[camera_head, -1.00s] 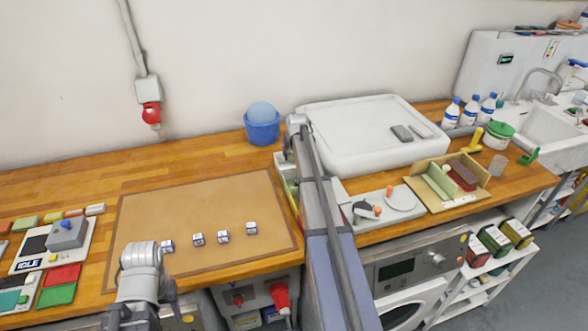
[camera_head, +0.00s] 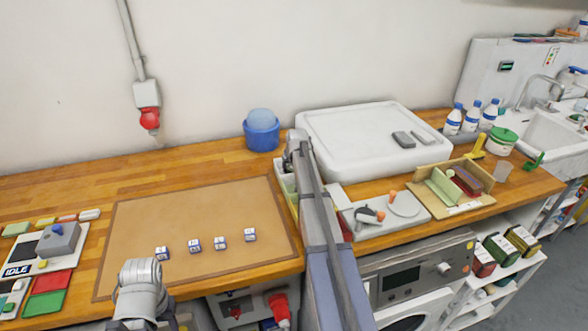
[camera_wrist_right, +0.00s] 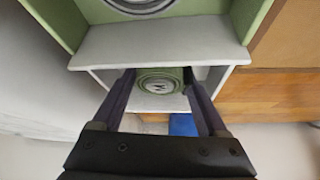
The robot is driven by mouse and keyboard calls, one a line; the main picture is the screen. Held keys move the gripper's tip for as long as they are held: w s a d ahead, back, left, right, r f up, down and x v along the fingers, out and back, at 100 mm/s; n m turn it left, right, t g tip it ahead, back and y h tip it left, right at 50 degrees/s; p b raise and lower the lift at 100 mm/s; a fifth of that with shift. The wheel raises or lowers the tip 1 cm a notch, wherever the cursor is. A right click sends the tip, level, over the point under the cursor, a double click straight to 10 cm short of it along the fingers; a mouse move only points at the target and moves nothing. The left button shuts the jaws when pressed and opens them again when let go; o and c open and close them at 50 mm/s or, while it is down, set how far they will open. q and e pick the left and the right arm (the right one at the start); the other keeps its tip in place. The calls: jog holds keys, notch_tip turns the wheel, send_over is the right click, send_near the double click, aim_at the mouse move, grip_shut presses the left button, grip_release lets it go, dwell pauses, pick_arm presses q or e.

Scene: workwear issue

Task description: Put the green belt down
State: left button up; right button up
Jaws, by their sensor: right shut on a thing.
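The green belt (camera_wrist_right: 158,84) shows in the right wrist view as a small green piece with a round, letter-marked face. My right gripper (camera_wrist_right: 159,74) is shut on it, with one dark finger on each side. The belt is at a pale compartment of a divided holder (camera_wrist_right: 160,48); I cannot tell whether it touches the floor of it. In the head view the holder (camera_head: 284,178) is partly hidden by my right arm, and the belt is hidden. My left arm shows at the lower left, but its fingertips are not in view.
A brown mat (camera_head: 200,215) carries several small labelled blocks. A blue bucket (camera_head: 262,136) stands behind the holder. A large white basin (camera_head: 365,150) and a grey tray (camera_head: 375,228) lie to the right. A control panel (camera_head: 45,250) is at the left.

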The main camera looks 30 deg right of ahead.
jog(key=o, duration=1.6)
jog(key=shift+f, duration=0.1)
jog(key=shift+c, duration=0.2)
jog(key=shift+r+p, duration=0.3)
jog(key=shift+p, duration=0.05)
jog(key=p+v, duration=1)
jog(key=v, duration=0.1)
jog(key=shift+s+r, duration=0.2)
jog(key=shift+r, duration=0.1)
